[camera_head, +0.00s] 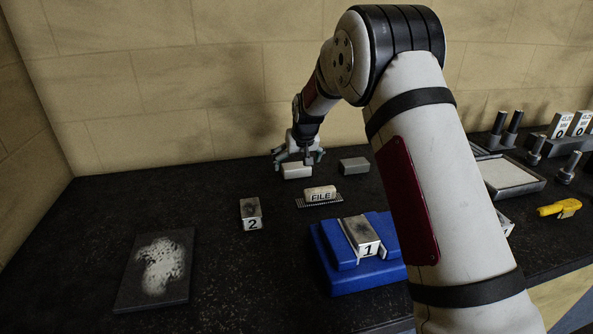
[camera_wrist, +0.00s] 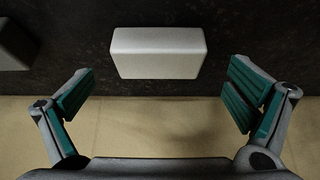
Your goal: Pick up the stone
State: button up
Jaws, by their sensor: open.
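A pale rectangular block (camera_head: 297,172), which looks like the stone, lies flat on the dark bench near the back wall. In the wrist view the same pale block (camera_wrist: 157,52) lies between and somewhat above the two fingers in the picture. My gripper (camera_head: 297,158) is over it, pointing down, with its fingers spread. In the wrist view my gripper (camera_wrist: 160,88) is open and empty, with a finger on each side wider apart than the block. Whether the fingertips touch the bench cannot be told.
A darker grey block (camera_head: 354,165) lies right of the pale one. A FILE-labelled block (camera_head: 320,194), block 2 (camera_head: 250,214) and block 1 (camera_head: 362,236) on a blue stand (camera_head: 337,278) are nearer. A dark plate (camera_head: 155,270) lies front left. Bolts (camera_head: 534,148) stand right.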

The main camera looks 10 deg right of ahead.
aim_at(296, 165)
jog(key=shift+x, duration=1.7)
jog(key=shift+d, duration=0.1)
jog(key=c, duration=1.3)
notch_tip(296, 165, up, 10)
jog(key=shift+b, duration=0.65)
